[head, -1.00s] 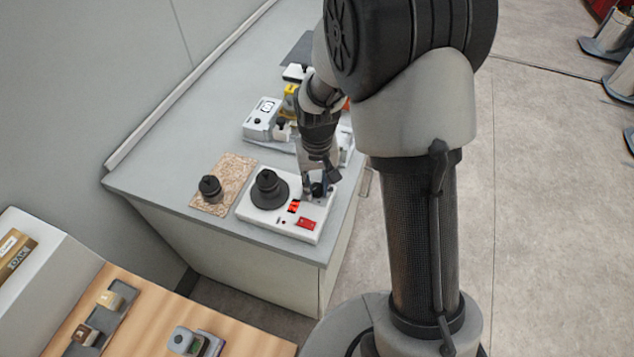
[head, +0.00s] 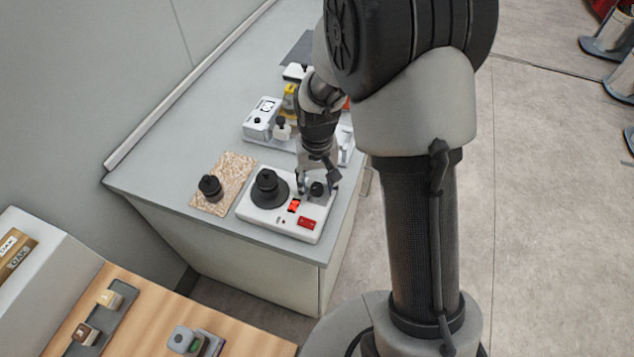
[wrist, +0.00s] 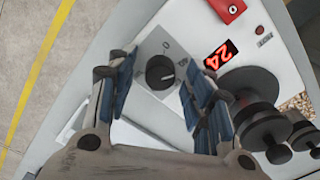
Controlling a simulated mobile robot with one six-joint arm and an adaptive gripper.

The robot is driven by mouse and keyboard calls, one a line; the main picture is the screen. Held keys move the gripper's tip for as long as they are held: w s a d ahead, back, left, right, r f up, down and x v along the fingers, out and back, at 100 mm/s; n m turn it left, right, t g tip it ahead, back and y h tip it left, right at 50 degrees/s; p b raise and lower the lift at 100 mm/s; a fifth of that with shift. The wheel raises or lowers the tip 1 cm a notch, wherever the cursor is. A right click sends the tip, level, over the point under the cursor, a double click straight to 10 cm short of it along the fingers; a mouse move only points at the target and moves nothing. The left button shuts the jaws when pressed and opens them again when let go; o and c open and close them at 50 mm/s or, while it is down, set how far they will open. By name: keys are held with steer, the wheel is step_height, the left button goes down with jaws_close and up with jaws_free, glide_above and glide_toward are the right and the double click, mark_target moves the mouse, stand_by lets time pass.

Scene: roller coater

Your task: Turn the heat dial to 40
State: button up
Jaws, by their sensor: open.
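The heat dial is a round black knob (wrist: 160,72) on a light grey panel of the white coater base; it also shows in the head view (head: 317,188). A pointer mark shows on its top. A small red display (wrist: 221,55) beside it shows tilted digits that look like 24, though I cannot read them surely; it also shows in the head view (head: 294,205). My gripper (head: 318,183) is open and empty over the dial. In the wrist view the dial shows between its two fingers (wrist: 160,100), apart from both.
A black stepped spindle (head: 268,187) stands on the base (head: 262,222) left of the dial. A red switch (head: 306,223) sits near the front edge. A similar black piece (head: 210,187) stands on a speckled board (head: 233,170). White devices (head: 262,118) stand behind on the grey counter.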

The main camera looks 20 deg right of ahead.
mark_target(317, 186)
step_height(317, 186, up, 12)
stand_by(0.5)
stand_by(0.3)
steer(key=s+r+t, duration=0.1)
steer(key=s+r, duration=0.2)
steer(key=s, duration=0.4)
steer(key=s+r+t, duration=0.2)
steer(key=s+r, duration=0.2)
steer(key=s, duration=0.3)
steer(key=s+r+n+t, duration=0.1)
steer(key=s+r, duration=0.2)
steer(key=s, duration=0.4)
steer(key=shift+s+r+t, duration=0.25)
steer(key=shift+r+t, duration=0.05)
steer(key=shift+r, duration=0.05)
